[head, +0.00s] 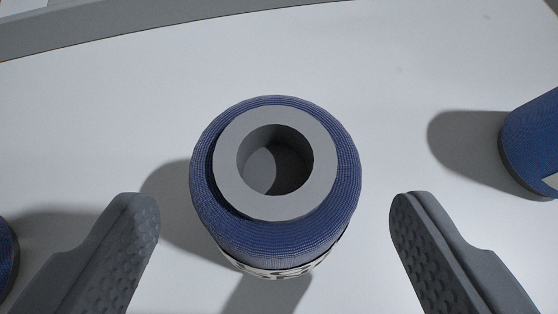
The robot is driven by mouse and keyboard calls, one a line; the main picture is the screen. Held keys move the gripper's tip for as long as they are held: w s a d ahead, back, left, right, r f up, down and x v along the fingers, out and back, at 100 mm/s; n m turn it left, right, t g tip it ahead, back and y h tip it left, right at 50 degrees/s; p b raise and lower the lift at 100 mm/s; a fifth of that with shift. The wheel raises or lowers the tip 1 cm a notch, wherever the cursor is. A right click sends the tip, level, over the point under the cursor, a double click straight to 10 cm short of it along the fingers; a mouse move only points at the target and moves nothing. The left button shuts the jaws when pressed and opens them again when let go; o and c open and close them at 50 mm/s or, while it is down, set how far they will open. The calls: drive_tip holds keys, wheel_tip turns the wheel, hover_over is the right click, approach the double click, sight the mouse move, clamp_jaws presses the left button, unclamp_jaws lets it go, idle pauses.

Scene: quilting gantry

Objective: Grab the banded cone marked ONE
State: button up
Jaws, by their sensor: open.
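A blue thread cone (275,240) with a grey hollow core stands upright on a white surface in the middle of the head view. A pale band with dark marks (285,271) shows at its lower front edge, but it is too foreshortened to read. My gripper (272,210) is open, with one grey finger to the left of the cone and one to the right. Both fingers are apart from the cone, with a clear gap on each side.
Another blue cone (530,145) with a pale label patch is cut off at the right edge. A further dark blue object (6,258) is cut off at the left edge. A grey rail (150,25) runs across the back. The white surface (400,60) behind the cone is clear.

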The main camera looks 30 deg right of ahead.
sight(278, 167)
drive_tip(key=b+x, duration=0.1)
drive_tip(key=x, duration=0.4)
drive_tip(key=shift+d+r, duration=0.1)
drive_tip(key=shift+r, duration=0.1)
drive_tip(key=c, duration=1.1)
